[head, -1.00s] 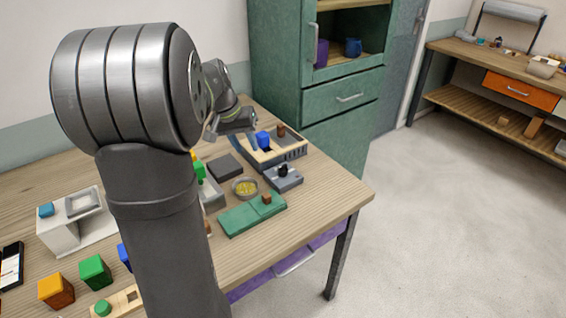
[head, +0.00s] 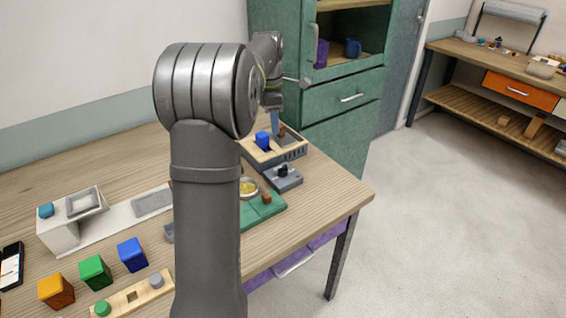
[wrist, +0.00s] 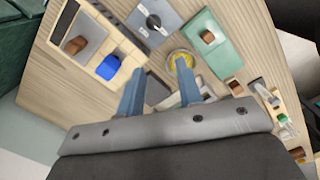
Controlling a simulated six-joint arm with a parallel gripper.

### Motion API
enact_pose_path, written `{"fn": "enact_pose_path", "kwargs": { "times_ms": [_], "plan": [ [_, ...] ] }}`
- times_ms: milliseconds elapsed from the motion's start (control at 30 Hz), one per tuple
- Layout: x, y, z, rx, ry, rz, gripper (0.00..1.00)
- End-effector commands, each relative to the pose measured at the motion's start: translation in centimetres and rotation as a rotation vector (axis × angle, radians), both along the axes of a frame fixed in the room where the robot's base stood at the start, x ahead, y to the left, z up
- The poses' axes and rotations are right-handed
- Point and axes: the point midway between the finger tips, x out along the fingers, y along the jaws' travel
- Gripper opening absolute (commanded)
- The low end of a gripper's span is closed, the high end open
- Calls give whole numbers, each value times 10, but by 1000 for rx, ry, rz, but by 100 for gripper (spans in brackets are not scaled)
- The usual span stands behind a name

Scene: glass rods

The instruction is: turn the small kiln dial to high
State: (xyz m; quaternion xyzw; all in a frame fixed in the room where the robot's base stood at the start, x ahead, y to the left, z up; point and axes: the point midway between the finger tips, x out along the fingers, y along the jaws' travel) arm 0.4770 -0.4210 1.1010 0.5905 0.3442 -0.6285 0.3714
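The small kiln dial is a black knob (head: 284,169) on a grey box (head: 288,183) near the table's right side, in front of the tray. In the wrist view the knob (wrist: 153,22) sits on its grey plate (wrist: 170,12) at the top middle, with pale marks around it. My gripper (wrist: 162,70) is open, with its two blue-grey fingers apart and nothing held between them. The dial lies beyond the fingertips in that view, apart from them. In the head view my gripper (head: 276,132) points down by the tray, behind the dial; its fingers partly overlap there.
A wooden-topped tray (head: 290,155) with a blue block (head: 262,140) and a brown knob (wrist: 75,45) is beside the dial. A green board (head: 268,210) with a brown block and a yellow-filled dish (head: 248,188) are near. A green cabinet (head: 345,125) stands behind the table.

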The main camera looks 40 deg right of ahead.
Motion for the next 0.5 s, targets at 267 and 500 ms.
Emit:
{"fn": "enact_pose_path", "kwargs": {
  "times_ms": [267,500],
  "plan": [
    [-1,-24,6,55,-7,403,33],
    [-2,-29,3,67,-11,510,33]
  ]
}}
